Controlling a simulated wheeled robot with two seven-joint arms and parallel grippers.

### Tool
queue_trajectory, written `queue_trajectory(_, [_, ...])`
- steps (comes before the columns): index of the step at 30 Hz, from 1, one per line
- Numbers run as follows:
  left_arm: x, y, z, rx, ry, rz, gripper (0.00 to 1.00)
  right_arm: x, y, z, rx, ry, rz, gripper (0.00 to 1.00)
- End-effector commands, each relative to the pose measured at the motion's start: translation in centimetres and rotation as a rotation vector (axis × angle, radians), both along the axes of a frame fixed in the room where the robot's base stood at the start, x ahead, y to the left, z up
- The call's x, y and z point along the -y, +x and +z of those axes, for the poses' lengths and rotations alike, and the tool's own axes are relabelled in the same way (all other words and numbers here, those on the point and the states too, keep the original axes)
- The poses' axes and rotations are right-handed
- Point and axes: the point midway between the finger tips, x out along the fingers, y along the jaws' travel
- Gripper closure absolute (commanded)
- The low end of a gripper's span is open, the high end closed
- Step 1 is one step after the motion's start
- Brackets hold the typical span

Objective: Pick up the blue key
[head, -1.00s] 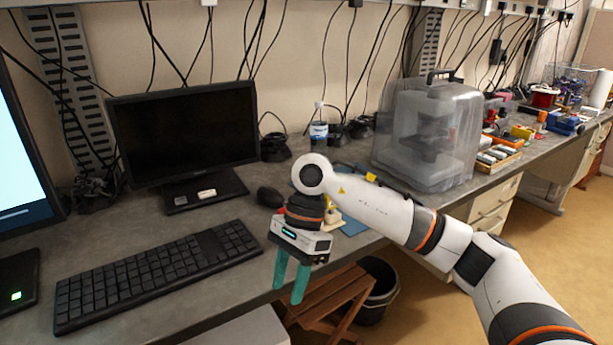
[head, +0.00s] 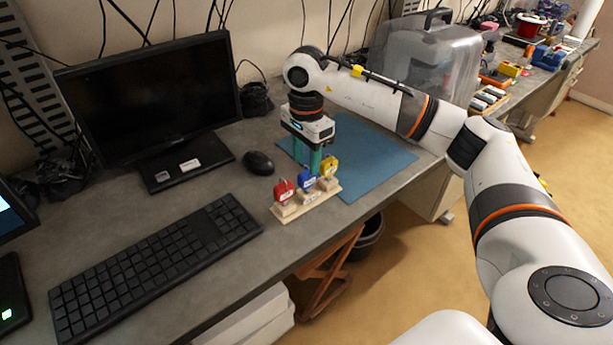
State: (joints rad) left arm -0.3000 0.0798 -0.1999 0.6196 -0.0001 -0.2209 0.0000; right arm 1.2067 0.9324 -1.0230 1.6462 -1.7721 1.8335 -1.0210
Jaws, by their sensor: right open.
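The blue key (head: 307,179) stands in the middle of a small wooden rack (head: 316,202) near the table's front edge. A red key (head: 284,191) is to its left and a yellow key (head: 329,166) to its right. My right gripper (head: 308,162) points down with teal fingers, just behind the blue key in the picture. It is open, and I see nothing between its fingers. The fingertips are partly hidden behind the keys, so I cannot tell whether they touch anything. My left gripper is out of view.
A black mouse (head: 258,163), a keyboard (head: 160,262) and a monitor (head: 150,95) are to the left. A clear-covered machine (head: 425,65) stands behind my right arm. The mat's right part is clear.

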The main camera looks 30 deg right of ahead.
Motion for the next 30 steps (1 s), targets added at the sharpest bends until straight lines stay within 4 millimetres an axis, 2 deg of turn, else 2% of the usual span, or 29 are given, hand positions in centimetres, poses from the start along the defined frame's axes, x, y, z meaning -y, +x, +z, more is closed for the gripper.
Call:
queue_trajectory(5, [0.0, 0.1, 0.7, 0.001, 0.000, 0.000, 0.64, 0.2, 0.1, -1.3, -0.003, -0.001, -0.002, 0.58])
queue_trajectory(12, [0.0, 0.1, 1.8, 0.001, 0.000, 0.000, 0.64, 0.5, 0.4, -4.7, -0.002, 0.001, -0.001, 0.58])
queue_trajectory(15, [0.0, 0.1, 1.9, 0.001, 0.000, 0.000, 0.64, 0.5, 0.4, -5.4, 0.000, 0.000, 0.000, 0.58])
queue_trajectory(21, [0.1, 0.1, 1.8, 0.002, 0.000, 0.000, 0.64, 0.5, 0.4, -5.5, 0.002, 0.001, 0.000, 0.58])
queue_trajectory(22, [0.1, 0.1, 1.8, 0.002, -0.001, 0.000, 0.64, 0.5, 0.4, -5.5, 0.002, 0.001, 0.000, 0.60])
queue_trajectory(27, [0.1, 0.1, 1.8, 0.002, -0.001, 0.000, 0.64, 0.5, 0.4, -5.5, 0.002, 0.001, 0.000, 0.88])
queue_trajectory(30, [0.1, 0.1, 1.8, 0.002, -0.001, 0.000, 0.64, 0.5, 0.4, -5.5, 0.002, 0.001, 0.000, 1.00])
